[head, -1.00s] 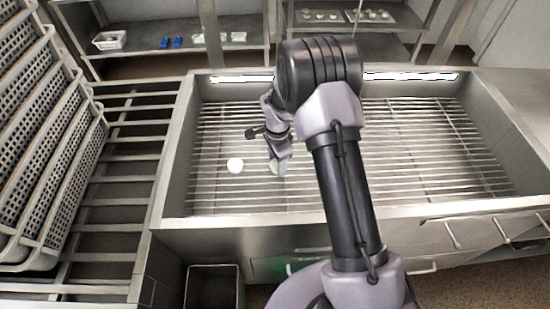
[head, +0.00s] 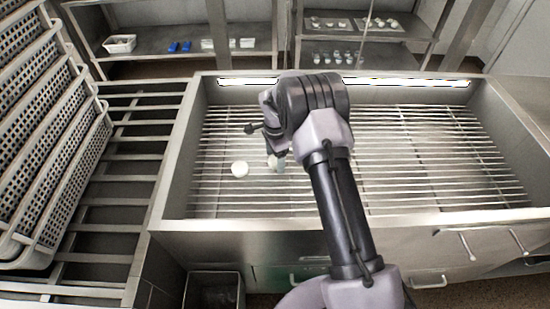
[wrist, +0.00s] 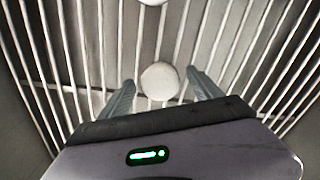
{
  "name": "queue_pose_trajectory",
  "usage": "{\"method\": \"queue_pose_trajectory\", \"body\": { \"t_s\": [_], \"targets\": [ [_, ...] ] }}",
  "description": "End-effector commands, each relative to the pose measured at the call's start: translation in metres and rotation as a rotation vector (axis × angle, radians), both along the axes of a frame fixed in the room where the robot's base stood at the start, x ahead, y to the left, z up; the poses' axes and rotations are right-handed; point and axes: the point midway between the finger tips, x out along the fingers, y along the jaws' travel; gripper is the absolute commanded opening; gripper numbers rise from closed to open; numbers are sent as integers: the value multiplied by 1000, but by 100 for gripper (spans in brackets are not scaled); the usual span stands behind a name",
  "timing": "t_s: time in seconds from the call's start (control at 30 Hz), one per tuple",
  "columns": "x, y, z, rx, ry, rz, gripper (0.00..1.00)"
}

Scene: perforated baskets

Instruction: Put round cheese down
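A white round cheese (wrist: 160,82) is ahead of and between my gripper's fingertips in the wrist view, with a gap on each side. It appears to rest on the metal bars of the rack (head: 430,165). My gripper (wrist: 160,80) is open. In the head view my gripper (head: 276,162) is low over the left part of the rack, and my wrist partly hides it and the cheese there. A second white round cheese (head: 239,169) lies on the bars just left of my gripper. Its edge also shows at the top of the wrist view (wrist: 152,2).
The rack sits inside a deep metal basin (head: 170,185) with raised walls. Perforated baskets (head: 45,150) stand stacked at the left on a slatted bench (head: 125,185). Shelves (head: 190,62) with small items are behind. The rack's right side is clear.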

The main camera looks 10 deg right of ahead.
Motion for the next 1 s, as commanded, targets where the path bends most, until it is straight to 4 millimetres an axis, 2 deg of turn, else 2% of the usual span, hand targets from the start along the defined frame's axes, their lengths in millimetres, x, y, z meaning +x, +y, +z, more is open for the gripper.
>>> {"method": "queue_pose_trajectory", "body": {
  "t_s": [0.27,0.37,0.6,0.7,0.87,0.97,1.0],
  "targets": [
    [0,0,2,0,0,0,74],
    [1,0,18,-1,-2,0,74],
    [1,0,88,1,-3,0,74],
    [0,0,109,-1,-2,0,74],
    [0,0,130,1,-7,9,74],
    [-11,3,179,13,-49,76,74],
    [-22,4,210,20,-80,126,74]
  ]
}}
